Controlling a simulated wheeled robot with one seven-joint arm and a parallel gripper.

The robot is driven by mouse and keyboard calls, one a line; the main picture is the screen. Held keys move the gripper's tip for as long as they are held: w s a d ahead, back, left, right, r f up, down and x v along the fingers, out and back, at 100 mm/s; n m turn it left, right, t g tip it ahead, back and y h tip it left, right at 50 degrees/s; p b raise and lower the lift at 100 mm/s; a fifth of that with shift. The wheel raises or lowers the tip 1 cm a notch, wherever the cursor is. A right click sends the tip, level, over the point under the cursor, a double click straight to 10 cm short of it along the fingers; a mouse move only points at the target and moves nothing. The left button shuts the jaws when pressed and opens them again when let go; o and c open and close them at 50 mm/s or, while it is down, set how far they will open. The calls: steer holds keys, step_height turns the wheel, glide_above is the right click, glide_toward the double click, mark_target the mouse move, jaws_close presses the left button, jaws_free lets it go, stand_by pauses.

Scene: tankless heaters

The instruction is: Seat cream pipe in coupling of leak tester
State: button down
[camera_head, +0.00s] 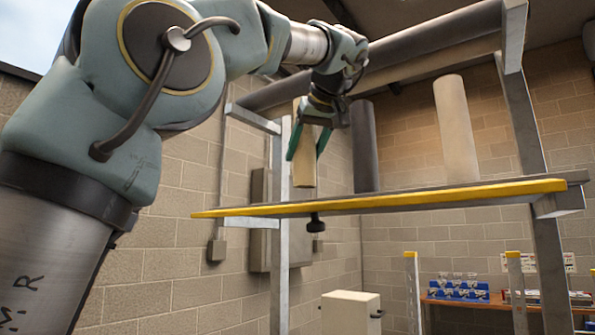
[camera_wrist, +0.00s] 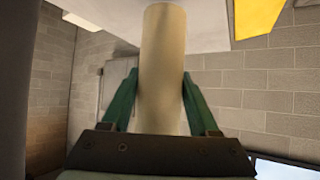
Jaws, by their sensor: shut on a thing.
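My gripper (camera_head: 305,156) points downward at the left part of a raised shelf, its green fingers shut on a cream pipe (camera_head: 303,176). The pipe hangs roughly upright, its lower end showing a little above the shelf's yellow edge. In the wrist view, the cream pipe (camera_wrist: 162,70) runs out from between the fingers in front of a pale surface (camera_wrist: 210,22). A black knob (camera_head: 316,223) hangs under the shelf, just below and right of the pipe. I cannot make out the coupling's opening or surely identify the leak tester.
The shelf (camera_head: 400,202) has a yellow front edge and grey metal posts. A dark upright cylinder (camera_head: 364,146) and a pale one (camera_head: 457,130) stand to the right of my gripper. A dark horizontal pipe (camera_head: 420,42) runs above. A white box (camera_head: 350,312) stands below.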

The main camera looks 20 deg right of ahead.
steer(key=s+a+b, duration=0.1)
steer(key=s+b, duration=0.2)
steer(key=s, duration=0.9)
steer(key=shift+s, duration=0.4)
